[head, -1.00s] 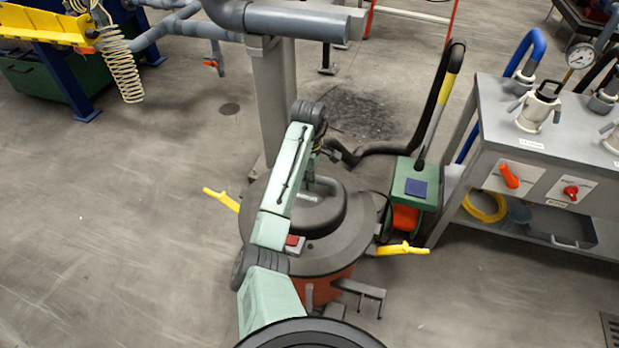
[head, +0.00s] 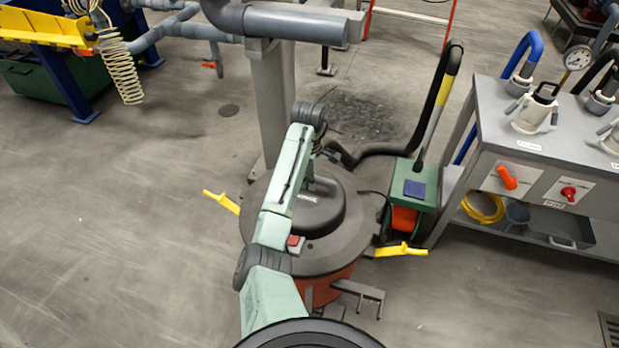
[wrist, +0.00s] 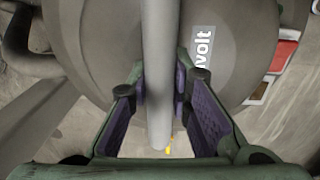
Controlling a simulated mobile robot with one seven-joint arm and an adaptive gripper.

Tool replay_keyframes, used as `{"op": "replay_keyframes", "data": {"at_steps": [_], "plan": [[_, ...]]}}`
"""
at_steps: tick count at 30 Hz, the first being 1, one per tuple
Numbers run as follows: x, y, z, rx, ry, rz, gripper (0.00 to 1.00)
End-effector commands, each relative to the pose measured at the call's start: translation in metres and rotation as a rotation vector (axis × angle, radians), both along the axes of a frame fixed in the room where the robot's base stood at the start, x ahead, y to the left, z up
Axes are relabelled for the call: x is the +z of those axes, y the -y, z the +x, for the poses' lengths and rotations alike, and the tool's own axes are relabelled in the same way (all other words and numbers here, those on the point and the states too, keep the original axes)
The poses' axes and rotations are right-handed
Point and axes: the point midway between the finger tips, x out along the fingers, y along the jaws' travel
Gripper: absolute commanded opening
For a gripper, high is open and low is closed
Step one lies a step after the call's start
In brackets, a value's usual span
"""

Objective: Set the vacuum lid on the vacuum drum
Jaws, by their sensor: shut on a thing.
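The vacuum lid (head: 275,207) is a dark grey disc with a raised dome. In the head view it lies level over the orange vacuum drum (head: 338,284), hiding the drum's top; I cannot tell whether it is fully seated or slightly above the rim. Yellow clips (head: 402,250) stick outward on both sides. My gripper, mostly hidden behind my arm in the head view, shows in the wrist view (wrist: 161,88), shut on the lid's grey bar handle (wrist: 160,45). The lid's dome (wrist: 235,60) with a white "volt" label lies beneath the fingers.
A grey post (head: 271,105) with a thick pipe stands just behind the drum. A green box unit (head: 413,188) with a black hose stands close on the right, beside a grey bench (head: 497,128) with valves. The floor left of the drum is clear.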

Motion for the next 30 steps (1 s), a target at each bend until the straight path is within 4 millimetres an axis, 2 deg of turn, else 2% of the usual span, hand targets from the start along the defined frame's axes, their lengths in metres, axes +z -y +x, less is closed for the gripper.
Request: {"op": "replay_keyframes", "data": {"at_steps": [1, 14, 30], "plan": [[0.004, 0.000, 0.001, 0.000, 0.003, 0.000, 0.00], [0.004, -0.001, 0.000, 0.000, -0.008, 0.005, 0.00], [-0.009, 0.000, -0.001, -0.001, -0.010, 0.004, 0.00]]}}
